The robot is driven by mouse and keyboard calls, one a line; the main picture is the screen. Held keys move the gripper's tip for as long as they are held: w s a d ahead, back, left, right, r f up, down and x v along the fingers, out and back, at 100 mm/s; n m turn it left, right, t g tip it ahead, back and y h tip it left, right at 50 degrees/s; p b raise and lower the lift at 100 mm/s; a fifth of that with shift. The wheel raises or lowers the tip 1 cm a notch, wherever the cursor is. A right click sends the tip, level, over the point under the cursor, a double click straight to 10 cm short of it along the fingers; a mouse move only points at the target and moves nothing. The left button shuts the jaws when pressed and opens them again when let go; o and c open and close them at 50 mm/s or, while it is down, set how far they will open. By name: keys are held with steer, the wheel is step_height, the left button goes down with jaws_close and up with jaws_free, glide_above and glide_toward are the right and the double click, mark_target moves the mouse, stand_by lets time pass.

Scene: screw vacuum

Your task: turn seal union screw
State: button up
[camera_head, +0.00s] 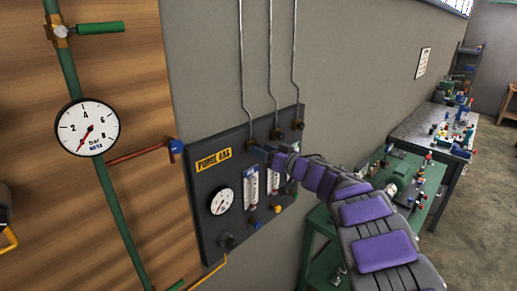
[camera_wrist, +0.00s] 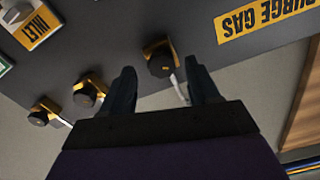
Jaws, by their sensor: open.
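A black screw head on a brass union (camera_wrist: 161,61) shows in the wrist view, in the gap between my fingertips. My gripper (camera_wrist: 159,72) is open, with a dark finger on each side of this screw and a visible gap to each. I cannot tell how far the tips reach along it. Two similar brass unions with dark screws, one nearer (camera_wrist: 89,91) and one farther (camera_wrist: 42,115), sit to its left. In the head view my gripper (camera_head: 262,152) is at the panel's upper edge, by the leftmost union (camera_head: 251,143).
The dark panel (camera_head: 210,240) carries a yellow PURGE GAS label (camera_head: 213,159), a round gauge (camera_head: 222,201), flow tubes and knobs. Thin pipes run up the wall from the unions. A green pipe with a bar gauge (camera_head: 87,127) stands left. Benches (camera_head: 440,125) stand right.

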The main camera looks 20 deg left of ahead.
steer(key=shift+x, duration=1.6)
steer(key=shift+s, duration=0.1)
steer(key=shift+d, duration=0.25)
steer(key=shift+c, duration=0.8)
steer(key=shift+a, duration=0.1)
steer(key=c, duration=0.9)
steer(key=shift+n, duration=0.4)
